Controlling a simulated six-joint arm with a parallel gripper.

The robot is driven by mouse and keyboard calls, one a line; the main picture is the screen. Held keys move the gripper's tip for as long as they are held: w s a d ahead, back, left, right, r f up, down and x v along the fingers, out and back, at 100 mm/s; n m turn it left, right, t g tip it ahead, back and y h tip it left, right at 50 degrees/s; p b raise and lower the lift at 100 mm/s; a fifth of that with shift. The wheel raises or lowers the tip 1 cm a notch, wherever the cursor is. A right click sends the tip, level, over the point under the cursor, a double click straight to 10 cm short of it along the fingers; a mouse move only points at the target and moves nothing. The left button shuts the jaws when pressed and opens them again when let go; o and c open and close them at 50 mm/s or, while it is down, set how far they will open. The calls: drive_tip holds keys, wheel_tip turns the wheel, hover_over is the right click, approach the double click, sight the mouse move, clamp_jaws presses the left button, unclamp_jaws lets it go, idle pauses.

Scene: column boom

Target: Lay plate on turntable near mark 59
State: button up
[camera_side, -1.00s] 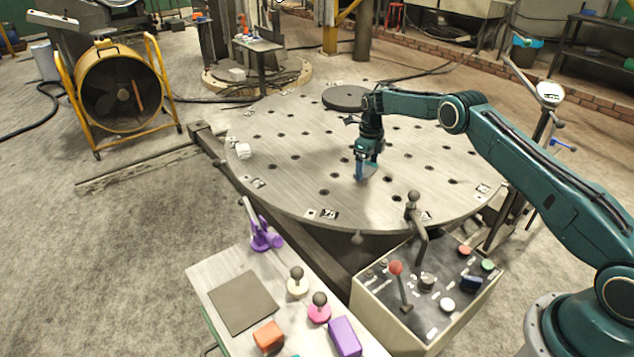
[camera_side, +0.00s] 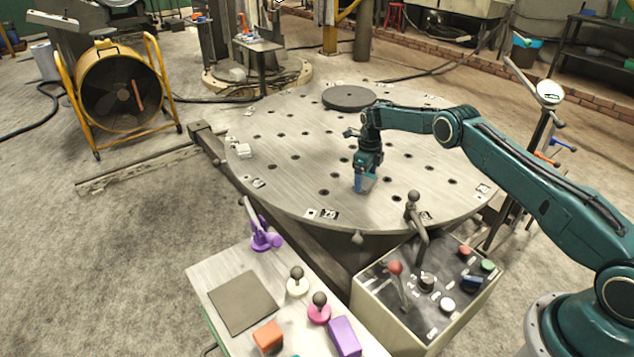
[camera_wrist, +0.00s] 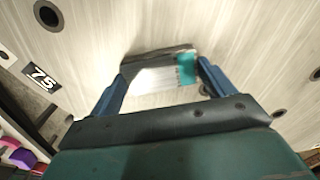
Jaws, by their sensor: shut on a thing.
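The turntable (camera_side: 290,165) is a large round grey metal disc with several holes and small black-and-white number marks around its rim. My gripper (camera_side: 364,188) points down low over the front middle of the turntable. In the wrist view its blue fingers (camera_wrist: 160,82) are shut on a pale grey plate (camera_wrist: 150,78) with a teal patch at its right end. I cannot tell whether the plate touches the surface. A mark reading 75 (camera_wrist: 42,77) lies left of the fingers. Mark 59 cannot be read in either view.
A control box with levers (camera_side: 428,290) and a bench with coloured parts (camera_side: 240,302) stand in front. The turntable's left half is mostly clear.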

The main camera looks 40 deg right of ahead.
sight(365, 180)
drive_tip(key=shift+f, duration=0.1)
drive_tip(key=o, duration=1.4)
wheel_tip(365, 180, up, 12)
